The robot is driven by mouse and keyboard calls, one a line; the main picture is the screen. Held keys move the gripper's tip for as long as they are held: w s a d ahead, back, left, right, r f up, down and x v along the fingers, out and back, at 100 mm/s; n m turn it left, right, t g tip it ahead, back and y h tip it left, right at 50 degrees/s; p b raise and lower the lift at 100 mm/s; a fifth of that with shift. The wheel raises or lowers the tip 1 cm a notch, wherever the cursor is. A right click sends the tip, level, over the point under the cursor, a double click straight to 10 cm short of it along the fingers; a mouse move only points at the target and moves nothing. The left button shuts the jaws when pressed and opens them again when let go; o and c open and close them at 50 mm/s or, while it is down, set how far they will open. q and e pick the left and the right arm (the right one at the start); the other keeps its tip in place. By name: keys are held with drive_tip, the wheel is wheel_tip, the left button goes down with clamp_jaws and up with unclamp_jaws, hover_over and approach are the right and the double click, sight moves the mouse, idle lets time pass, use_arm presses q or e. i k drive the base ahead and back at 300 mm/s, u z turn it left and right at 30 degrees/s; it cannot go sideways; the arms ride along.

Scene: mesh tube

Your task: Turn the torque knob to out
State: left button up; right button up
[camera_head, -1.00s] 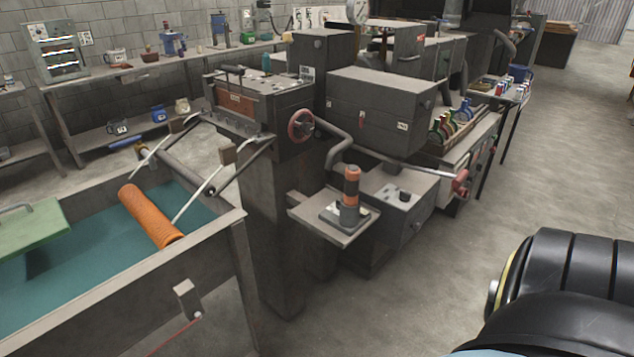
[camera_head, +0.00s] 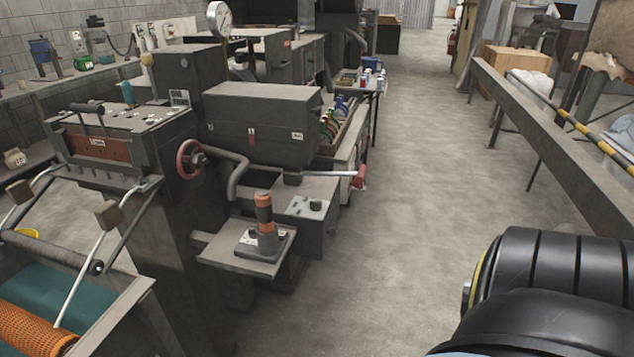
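I cannot tell for certain which control is the torque knob; no label is readable. A small dark knob (camera_head: 316,205) sits on a light plate on top of the low grey box (camera_head: 318,190) beside the machine. A grey lever with an orange-banded grip (camera_head: 264,213) stands on a small side shelf (camera_head: 226,258), with another small dark control beside its base. A red handwheel (camera_head: 190,160) is on the machine's side. Neither of my grippers is in view. Only a black, ribbed part of my own arm shows at the lower right, well apart from the machine.
A crank arm with a red handle (camera_head: 359,178) sticks out over the aisle. An orange mesh tube (camera_head: 35,328) lies in the trough at the lower left. The concrete floor (camera_head: 400,190) in the middle is open. A long grey rail (camera_head: 548,145) borders it on the right.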

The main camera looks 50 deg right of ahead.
sight(252, 231)
drive_tip(key=z, duration=1.2)
